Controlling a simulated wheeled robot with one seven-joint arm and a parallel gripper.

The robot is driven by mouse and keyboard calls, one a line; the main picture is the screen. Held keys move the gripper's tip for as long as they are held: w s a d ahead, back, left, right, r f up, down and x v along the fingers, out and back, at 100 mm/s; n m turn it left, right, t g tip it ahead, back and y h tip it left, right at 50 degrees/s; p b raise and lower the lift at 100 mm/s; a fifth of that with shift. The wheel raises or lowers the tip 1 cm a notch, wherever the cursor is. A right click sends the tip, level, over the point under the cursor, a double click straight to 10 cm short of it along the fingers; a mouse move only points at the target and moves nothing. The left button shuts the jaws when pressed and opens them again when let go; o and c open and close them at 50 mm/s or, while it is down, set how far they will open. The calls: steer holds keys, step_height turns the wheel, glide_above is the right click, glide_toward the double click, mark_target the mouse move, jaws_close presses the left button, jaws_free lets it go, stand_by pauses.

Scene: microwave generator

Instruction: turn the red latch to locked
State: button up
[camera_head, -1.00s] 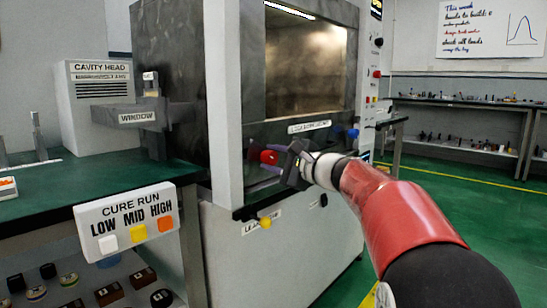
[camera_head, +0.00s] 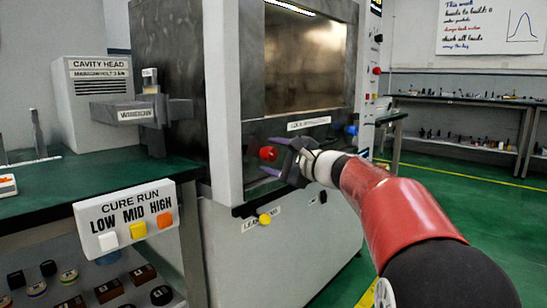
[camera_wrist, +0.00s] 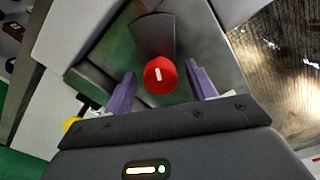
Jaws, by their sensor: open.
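The red latch (camera_head: 268,153) is a round red knob on the dark front panel below the chamber window. In the wrist view the red latch (camera_wrist: 160,76) shows face-on, with a short white mark that is near upright and slightly tilted. My gripper (camera_head: 273,157) is open at the latch, its purple fingers above and below it in the head view. In the wrist view my gripper (camera_wrist: 161,72) has one finger on each side of the knob, with gaps showing. I cannot tell whether the fingertips reach past its face.
A yellow knob (camera_head: 264,219) sits lower on the front, and a blue knob (camera_head: 352,130) to the right. A label strip (camera_head: 309,123) is above the latch. A bench with a CURE RUN button panel (camera_head: 127,219) stands at left. Green floor is clear at right.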

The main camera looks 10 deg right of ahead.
steer(key=v, duration=0.7)
steer(key=shift+s+d, duration=0.25)
steer(key=shift+s, duration=0.05)
steer(key=s+a+f+n+g+h+p, duration=0.25)
steer(key=s+a+f+n, duration=0.2)
steer(key=s, duration=0.25)
steer(key=s+a+f+n+g+h+p, duration=0.1)
steer(key=s+a+f+n+g, duration=0.3)
steer(key=s, duration=0.4)
steer(key=s+d+f+n+g+h+p, duration=0.1)
steer(key=s+f+n+h, duration=0.2)
steer(key=s, duration=0.5)
steer(key=s+d+f+n+g+h+p, duration=0.1)
steer(key=s+d+f+n+h+p, duration=0.1)
steer(key=s+f+n+h, duration=0.2)
steer(key=s+f+n, duration=0.1)
steer(key=s+f, duration=0.2)
steer(key=s, duration=0.1)
steer(key=shift+s+d+f, duration=0.2)
steer(key=shift+d, duration=0.05)
steer(key=shift+g, duration=0.25)
